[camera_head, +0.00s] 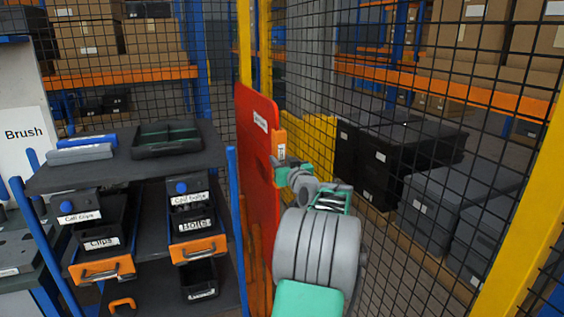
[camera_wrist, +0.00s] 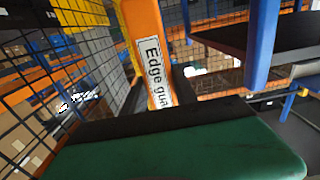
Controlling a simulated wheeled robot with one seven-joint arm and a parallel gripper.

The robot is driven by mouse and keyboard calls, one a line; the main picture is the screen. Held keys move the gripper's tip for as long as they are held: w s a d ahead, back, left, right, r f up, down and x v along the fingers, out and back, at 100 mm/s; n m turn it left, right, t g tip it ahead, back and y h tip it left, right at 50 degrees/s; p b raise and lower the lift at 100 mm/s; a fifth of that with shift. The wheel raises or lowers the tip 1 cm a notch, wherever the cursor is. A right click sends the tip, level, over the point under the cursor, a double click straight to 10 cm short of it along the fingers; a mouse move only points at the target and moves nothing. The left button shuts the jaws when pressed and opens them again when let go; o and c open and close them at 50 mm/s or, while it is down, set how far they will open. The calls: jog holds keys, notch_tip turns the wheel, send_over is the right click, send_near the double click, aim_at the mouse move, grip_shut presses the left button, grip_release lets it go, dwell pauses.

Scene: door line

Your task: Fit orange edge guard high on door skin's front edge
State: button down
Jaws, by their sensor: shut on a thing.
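The red door skin (camera_head: 258,165) stands upright, nearly edge-on, with a white label (camera_head: 260,121) on its upper part. My gripper (camera_head: 280,166) is at the door's right-hand edge, at upper-middle height. It is shut on the orange edge guard (camera_head: 279,137), which stands roughly upright beside that edge. In the wrist view the orange guard (camera_wrist: 132,24) rises from my gripper (camera_wrist: 165,108), with a white label reading "Edge gua" and the rest hidden. I cannot tell whether the guard touches the door edge or sits on it. The guard's lower end is hidden by the gripper.
A dark shelf rack (camera_head: 75,178) at left holds labelled bins and a black tray (camera_head: 166,139). An orange handle-like piece (camera_head: 123,303) lies on its lower shelf. A black mesh fence (camera_head: 432,165) with yellow posts stands at right, close to my arm.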

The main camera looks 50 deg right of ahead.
jog(key=shift+w+d, duration=0.35)
jog(key=shift+w, duration=0.25)
jog(key=shift+r, duration=0.1)
dwell(0.5)
jog(key=c, duration=0.9)
grip_release()
jog(key=b+v, duration=0.2)
jog(key=v, duration=0.5)
jog(key=shift+s+a, duration=0.15)
jog(key=shift+s, duration=0.2)
